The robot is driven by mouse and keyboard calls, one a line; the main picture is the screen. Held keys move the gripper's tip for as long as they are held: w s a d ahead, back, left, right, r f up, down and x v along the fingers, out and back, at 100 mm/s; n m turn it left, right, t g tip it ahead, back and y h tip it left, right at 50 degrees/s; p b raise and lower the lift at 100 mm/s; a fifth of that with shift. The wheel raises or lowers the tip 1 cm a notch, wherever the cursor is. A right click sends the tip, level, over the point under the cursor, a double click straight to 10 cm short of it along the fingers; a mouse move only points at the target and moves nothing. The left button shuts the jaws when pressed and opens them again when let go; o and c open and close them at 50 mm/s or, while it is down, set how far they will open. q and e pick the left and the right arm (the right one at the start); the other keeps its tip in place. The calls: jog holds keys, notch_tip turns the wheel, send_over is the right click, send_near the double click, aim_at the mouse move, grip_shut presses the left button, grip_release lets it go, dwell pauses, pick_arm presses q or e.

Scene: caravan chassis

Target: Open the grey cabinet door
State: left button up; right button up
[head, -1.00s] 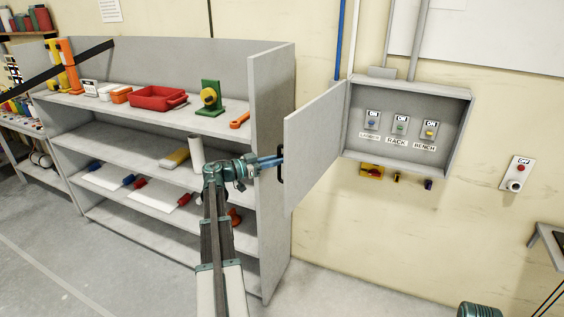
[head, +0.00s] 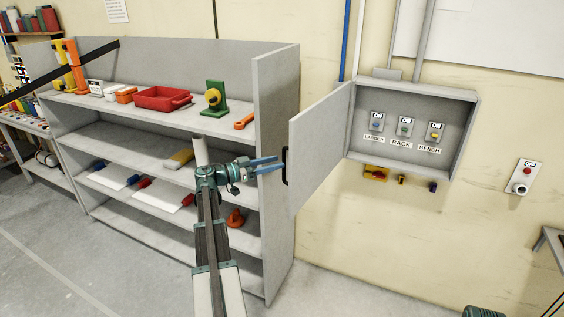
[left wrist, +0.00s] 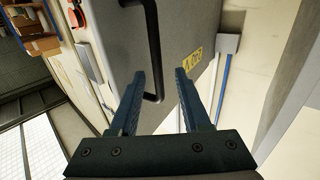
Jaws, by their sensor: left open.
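The grey cabinet (head: 465,135) is on the wall, and its door (head: 318,145) stands wide open, swung out to the left. The black bar handle (head: 286,167) is on the door's free edge side. My left gripper (head: 280,164) is open, with its fingertips just left of the handle. In the left wrist view the door face (left wrist: 195,25) fills the top, and the handle (left wrist: 153,50) shows between the two spread fingers (left wrist: 160,75). I cannot tell whether they touch it.
Inside the cabinet are several labelled switches (head: 404,128). A grey shelf unit (head: 275,120) with tools and a red tray (head: 162,98) stands close to the left of the door. A red-button box (head: 524,176) is on the wall at right. Floor in front is clear.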

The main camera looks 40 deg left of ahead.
pick_arm(q)
jog(key=v, duration=1)
jog(key=shift+f, duration=0.1)
